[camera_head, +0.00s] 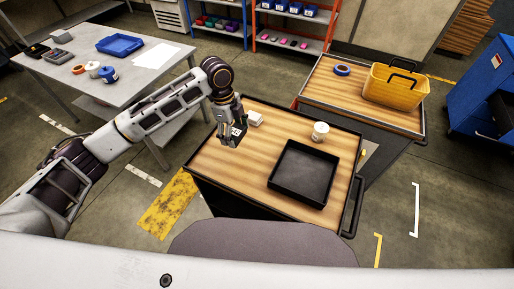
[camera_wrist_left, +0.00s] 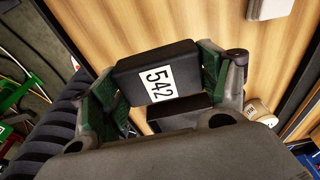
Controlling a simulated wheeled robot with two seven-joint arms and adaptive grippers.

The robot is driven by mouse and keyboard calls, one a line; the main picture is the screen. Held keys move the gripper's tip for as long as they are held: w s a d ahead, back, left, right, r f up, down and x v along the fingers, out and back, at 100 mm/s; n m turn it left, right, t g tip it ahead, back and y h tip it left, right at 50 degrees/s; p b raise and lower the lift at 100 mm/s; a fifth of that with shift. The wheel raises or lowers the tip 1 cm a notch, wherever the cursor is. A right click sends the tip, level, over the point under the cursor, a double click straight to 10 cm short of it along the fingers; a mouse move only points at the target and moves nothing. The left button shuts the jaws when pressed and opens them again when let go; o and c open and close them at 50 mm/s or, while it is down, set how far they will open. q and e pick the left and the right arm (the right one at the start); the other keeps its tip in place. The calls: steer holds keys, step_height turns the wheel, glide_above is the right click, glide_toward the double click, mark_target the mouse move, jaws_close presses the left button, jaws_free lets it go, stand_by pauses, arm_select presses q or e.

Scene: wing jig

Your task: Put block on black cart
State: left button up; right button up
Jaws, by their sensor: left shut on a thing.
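A black block (camera_wrist_left: 135,67) with a white label reading 542 sits between the green-padded fingers of my left gripper (camera_wrist_left: 165,82) in the left wrist view. In the head view the block (camera_head: 237,133) shows small at the tip of the left gripper (camera_head: 233,128), which is shut on it. The black cart (camera_head: 215,160) has a wooden top with a dark rim. The gripper and block appear over the left part of this top. I cannot tell the exact gap between block and wood. My right gripper is not in view.
On the cart top are a black tray (camera_head: 302,172), a white cup-like item (camera_head: 320,131) and a small white stack (camera_head: 254,118) close to the gripper. A second cart (camera_head: 335,90) behind holds a yellow basket (camera_head: 396,88). Bare wood lies left of the tray.

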arm_select(q)
glide_above(238, 154)
steer(key=shift+w+a+f, duration=0.1)
steer(key=shift+f, duration=0.95)
steer(key=shift+w+a+f, duration=0.1)
steer(key=shift+f, duration=0.9)
steer(key=shift+d+f, duration=0.1)
steer(key=shift+f, duration=0.05)
steer(key=shift+f+p, duration=0.4)
steer(key=shift+f, duration=1.95)
steer(key=o, duration=1.5)
steer(key=shift+f, duration=0.15)
steer(key=shift+c, duration=0.2)
steer(key=r, duration=0.4)
steer(key=a+r, duration=0.1)
steer(key=r, duration=0.3)
steer(key=r+b, duration=0.1)
steer(key=r, duration=0.3)
steer(key=shift+w+a, duration=0.3)
steer(key=shift+a, duration=0.05)
